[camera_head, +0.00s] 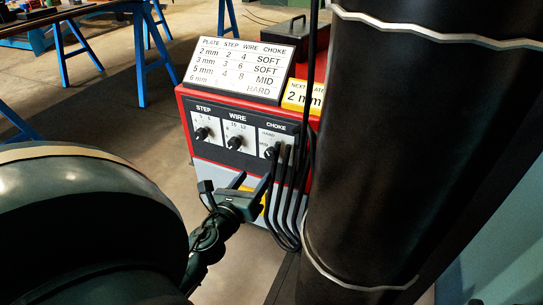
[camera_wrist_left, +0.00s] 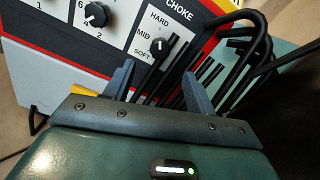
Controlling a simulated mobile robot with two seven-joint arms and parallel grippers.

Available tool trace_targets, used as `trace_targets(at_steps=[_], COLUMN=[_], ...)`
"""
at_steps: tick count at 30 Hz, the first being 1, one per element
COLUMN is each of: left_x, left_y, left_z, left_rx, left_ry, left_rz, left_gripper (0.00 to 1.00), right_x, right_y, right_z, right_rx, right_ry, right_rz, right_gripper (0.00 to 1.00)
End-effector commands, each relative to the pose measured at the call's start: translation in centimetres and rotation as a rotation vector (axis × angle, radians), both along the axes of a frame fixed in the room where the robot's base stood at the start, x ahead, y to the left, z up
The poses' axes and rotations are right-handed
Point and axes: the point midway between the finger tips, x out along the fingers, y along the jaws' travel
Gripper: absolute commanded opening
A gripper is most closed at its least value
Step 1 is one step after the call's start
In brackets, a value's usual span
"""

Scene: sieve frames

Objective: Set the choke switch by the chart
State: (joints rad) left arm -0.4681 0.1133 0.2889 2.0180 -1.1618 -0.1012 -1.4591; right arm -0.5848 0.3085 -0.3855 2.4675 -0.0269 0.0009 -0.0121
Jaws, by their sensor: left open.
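The choke switch (camera_wrist_left: 159,46) is a small black knob with a white mark, beside the labels HARD, MID and SOFT; its exact setting is hard to read. In the head view the choke switch (camera_head: 270,152) is partly behind black cables. The chart (camera_head: 238,69) stands on the red machine, pairing 2 mm and 3 mm with SOFT, 5 mm with MID and the faint last row with HARD. A yellow-edged card (camera_head: 303,97) reads 2 mm, its heading partly covered. My left gripper (camera_head: 252,180) is open and empty, below and in front of the choke switch; its fingers (camera_wrist_left: 158,85) point at the panel.
The step knob (camera_head: 202,133) and wire knob (camera_head: 236,142) sit left of the choke switch. Several black cables (camera_head: 287,195) hang close to the choke switch and my left gripper. Blue trestles (camera_head: 140,55) stand at the back left. The floor left of the machine is clear.

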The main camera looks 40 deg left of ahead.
Motion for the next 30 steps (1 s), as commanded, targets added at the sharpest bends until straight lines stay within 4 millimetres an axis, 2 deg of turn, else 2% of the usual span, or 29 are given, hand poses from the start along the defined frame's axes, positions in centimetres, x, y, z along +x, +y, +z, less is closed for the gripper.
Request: trace_targets(at_steps=[1,9,15,21,29,30], left_x=[1.1,6.6,9.4,10.6,10.7,10.7], left_y=[0.3,2.1,3.0,3.3,3.4,3.4], left_z=[0.6,0.3,0.1,0.0,0.1,0.1], left_rx=[0.002,-0.002,-0.004,-0.004,-0.004,-0.004], left_ry=[-0.003,-0.003,-0.002,0.0,0.0,0.0], left_rz=[-0.001,0.001,0.0,0.0,0.0,0.0], left_gripper=[0.55,0.55,0.55,0.55,0.55,0.53], right_x=[-0.2,-0.1,-0.1,-0.1,-0.1,-0.1], right_y=[0.1,-0.2,-0.2,-0.2,-0.2,-0.2], right_z=[0.0,-0.1,-0.2,-0.2,-0.2,-0.2], right_rx=[0.003,-0.024,-0.027,-0.026,-0.025,-0.026], right_ry=[0.028,0.022,0.02,0.02,0.021,0.022], right_rz=[-0.001,-0.015,-0.017,-0.017,-0.017,-0.017], right_gripper=[0.36,0.36,0.36,0.36,0.36,0.36])
